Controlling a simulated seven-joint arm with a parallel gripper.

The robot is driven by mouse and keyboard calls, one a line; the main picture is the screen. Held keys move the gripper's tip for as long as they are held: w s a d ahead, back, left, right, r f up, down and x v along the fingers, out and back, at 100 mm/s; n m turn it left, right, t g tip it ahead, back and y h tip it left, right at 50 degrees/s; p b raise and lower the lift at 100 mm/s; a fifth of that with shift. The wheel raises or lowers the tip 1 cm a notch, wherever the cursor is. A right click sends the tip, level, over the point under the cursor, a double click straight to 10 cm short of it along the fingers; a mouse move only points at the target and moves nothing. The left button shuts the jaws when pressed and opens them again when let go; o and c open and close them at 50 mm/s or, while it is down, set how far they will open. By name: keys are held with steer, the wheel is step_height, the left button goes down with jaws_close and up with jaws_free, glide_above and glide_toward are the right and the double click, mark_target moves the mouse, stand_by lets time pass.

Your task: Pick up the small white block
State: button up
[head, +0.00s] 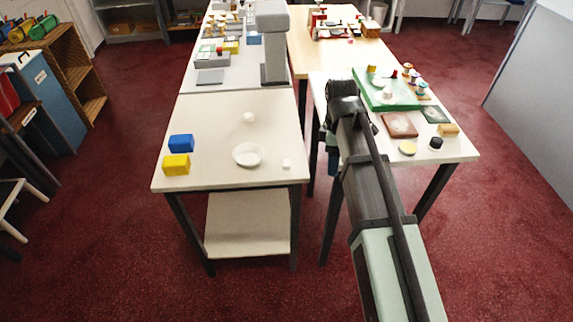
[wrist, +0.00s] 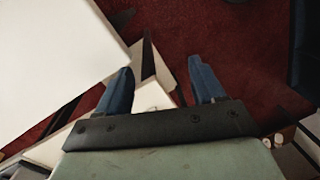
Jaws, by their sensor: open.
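The small white block (head: 287,164) sits on the near left table (head: 215,130), close to its front right corner, in the head view. A shallow white dish (head: 248,155) is just left of it, apart from it. My gripper (head: 331,150) is to the right of the block, over the gap between the two near tables. In the wrist view my gripper (wrist: 160,82) has its two blue fingers apart with nothing held between them. I cannot make out the block in the wrist view.
A blue block (head: 181,143), a yellow block (head: 176,164) and a round white thing (head: 249,117) are on the same table. The right table (head: 455,150) holds a green tray (head: 398,104) and several small items. The left table's middle is mostly clear.

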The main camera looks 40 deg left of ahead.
steer(key=s+a+r+n+y, duration=0.1)
steer(key=s+a+r, duration=0.15)
steer(key=a, duration=0.45)
steer(key=s+a+r+n, duration=0.1)
steer(key=a+r+n, duration=0.15)
steer(key=a, duration=0.55)
glide_above(286, 163)
steer(key=shift+m+t, duration=0.4)
steer(key=shift+m, duration=0.05)
step_height(286, 163, down, 7)
steer(key=shift+s, duration=0.15)
steer(key=shift+w+f, duration=0.2)
steer(key=shift+f, duration=2.9)
steer(key=c, duration=1.1)
steer(key=shift+r, duration=0.15)
